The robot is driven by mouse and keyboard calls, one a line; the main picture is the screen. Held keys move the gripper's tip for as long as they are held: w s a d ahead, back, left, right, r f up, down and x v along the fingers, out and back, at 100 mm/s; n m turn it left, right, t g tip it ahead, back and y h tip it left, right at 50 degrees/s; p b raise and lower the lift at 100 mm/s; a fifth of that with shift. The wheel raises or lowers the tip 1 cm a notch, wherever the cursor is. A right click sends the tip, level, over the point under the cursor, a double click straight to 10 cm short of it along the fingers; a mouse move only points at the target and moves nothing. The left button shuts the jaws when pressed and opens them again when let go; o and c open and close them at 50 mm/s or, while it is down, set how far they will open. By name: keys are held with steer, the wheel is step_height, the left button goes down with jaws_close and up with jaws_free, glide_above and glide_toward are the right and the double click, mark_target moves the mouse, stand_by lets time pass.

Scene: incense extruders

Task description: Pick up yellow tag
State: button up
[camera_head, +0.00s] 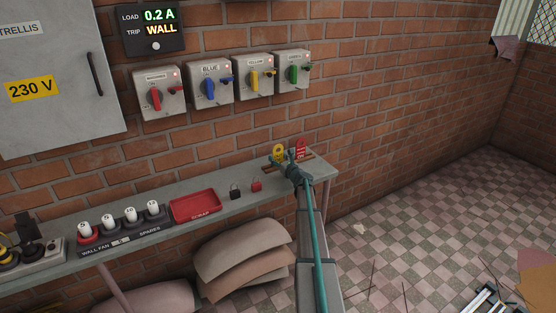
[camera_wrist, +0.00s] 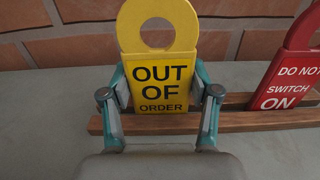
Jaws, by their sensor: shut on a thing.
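The yellow tag (camera_wrist: 160,72) reads "OUT OF ORDER" and has a round hole at its top. It stands upright in a wooden rack (camera_wrist: 235,118) on the shelf, and it also shows in the head view (camera_head: 278,151). My gripper (camera_wrist: 160,98) has its teal fingers on both side edges of the tag and is shut on it. The tag's bottom edge is at the rack, and I cannot tell if it is clear of the slot. In the head view my gripper (camera_head: 289,160) is at the shelf's right end, partly covering the rack.
A red "DO NOT SWITCH ON" tag (camera_wrist: 292,75) stands in the rack just right of the yellow one. A brick wall (camera_wrist: 255,45) is close behind. Black (camera_head: 235,192) and red (camera_head: 256,186) padlocks and a red scrap tray (camera_head: 196,207) lie left along the shelf (camera_head: 130,205).

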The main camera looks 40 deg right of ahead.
steer(key=shift+c, duration=0.6)
steer(key=shift+r, duration=0.85)
steer(key=s+a+r+b, duration=0.3)
steer(key=s+a+r, duration=0.5)
steer(key=a+r, duration=0.3)
steer(key=shift+a+r, duration=0.15)
steer(key=shift+a, duration=0.15)
steer(key=shift+w, duration=0.1)
